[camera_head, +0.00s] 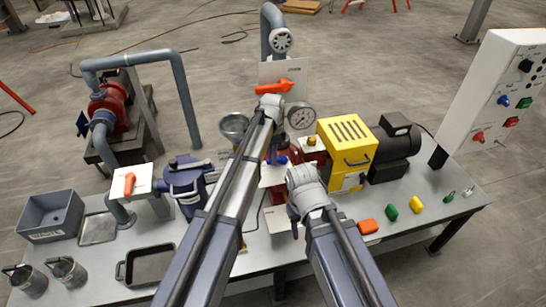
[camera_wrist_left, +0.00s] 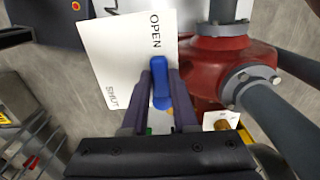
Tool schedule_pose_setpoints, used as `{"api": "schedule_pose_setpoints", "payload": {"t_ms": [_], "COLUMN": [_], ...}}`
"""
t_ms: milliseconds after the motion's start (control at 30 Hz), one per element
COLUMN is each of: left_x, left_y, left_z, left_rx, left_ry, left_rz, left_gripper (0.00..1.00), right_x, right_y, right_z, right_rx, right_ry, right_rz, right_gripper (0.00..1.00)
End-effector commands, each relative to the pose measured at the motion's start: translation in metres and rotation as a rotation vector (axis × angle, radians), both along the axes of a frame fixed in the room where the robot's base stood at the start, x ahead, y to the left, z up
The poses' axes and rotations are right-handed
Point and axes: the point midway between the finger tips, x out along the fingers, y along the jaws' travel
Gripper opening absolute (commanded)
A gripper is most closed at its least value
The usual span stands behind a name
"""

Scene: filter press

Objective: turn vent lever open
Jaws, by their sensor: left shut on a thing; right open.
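The vent lever (camera_wrist_left: 160,82) is a blue handle in front of a white plate (camera_wrist_left: 112,58) marked OPEN and SHUT in the left wrist view. Its upper end lies just below the word OPEN, and SHUT is lower left. My left gripper (camera_wrist_left: 161,88) is shut on the lever, with one dark finger on each side of it. In the head view my left gripper (camera_head: 273,152) is at the blue lever (camera_head: 281,160), which my arm partly hides. My right gripper (camera_head: 296,228) is lower and to the right, pointing down. It is open, with its fingers mostly hidden.
A pressure gauge (camera_head: 301,116) and an orange lever (camera_head: 274,87) stand behind my left gripper. A yellow-covered machine (camera_head: 346,150) is to the right. Several coloured pieces lie on the bench at front right. A black tray (camera_head: 146,265) is at front left. Red pipework (camera_wrist_left: 225,65) is close beside the lever.

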Motion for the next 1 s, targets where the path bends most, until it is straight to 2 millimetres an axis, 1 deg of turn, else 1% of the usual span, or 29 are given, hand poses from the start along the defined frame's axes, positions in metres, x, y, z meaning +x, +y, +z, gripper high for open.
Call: {"api": "schedule_pose_setpoints", "payload": {"t_ms": [367, 400, 633, 1000], "left_x": [0.0007, 0.0007, 0.0005, 0.0002], "left_y": [0.0001, 0.0, 0.0001, 0.0], "left_z": [0.0001, 0.0001, 0.0001, 0.0028], "left_rx": [0.0, 0.0, 0.0, 0.0], "left_ry": [-0.001, -0.001, -0.001, 0.0], "left_rz": [-0.006, -0.006, -0.005, -0.004], "left_gripper": [0.0, 0.31, 0.56, 0.57], "right_x": [0.0, 0.0, 0.0, 0.0], "right_y": [0.0, 0.0, 0.0, 0.0], "right_z": [0.0001, 0.0001, 0.0001, 0.0028], "right_rx": [0.0, 0.0, 0.0, 0.0], "right_ry": [0.0, 0.0, 0.0, 0.0], "right_rz": [0.0, 0.0, 0.0, 0.0], "right_gripper": [0.5, 0.5, 0.5, 0.5]}}
